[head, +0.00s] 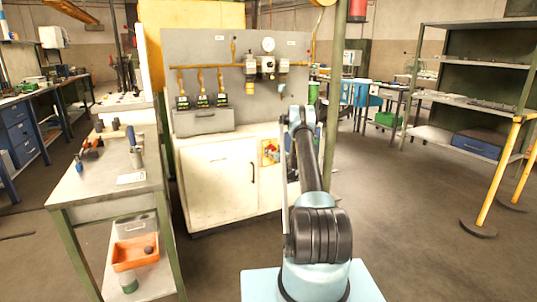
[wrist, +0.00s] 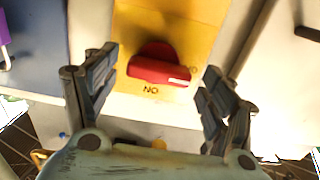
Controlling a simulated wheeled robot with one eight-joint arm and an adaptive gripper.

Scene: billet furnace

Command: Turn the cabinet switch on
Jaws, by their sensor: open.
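The cabinet switch is a red knob (wrist: 160,65) on a yellow plate (wrist: 205,12) in the wrist view. The knob lies roughly across the picture, with a white mark near its right end. An upside-down "ON" label sits just below it. My gripper (wrist: 160,72) is open, with one finger left and one finger right of the knob, and a gap shows on both sides. In the head view, the yellow plate (head: 269,152) is on the front of the white cabinet (head: 218,178), partly beside my arm. My gripper is not clearly visible there.
A dark door handle (head: 253,172) stands left of the plate. A workbench (head: 110,180) with tools and an orange bin (head: 135,252) is at the left. Yellow railings (head: 498,170) and a shelf rack (head: 465,100) are at the right. Open floor lies right of my arm.

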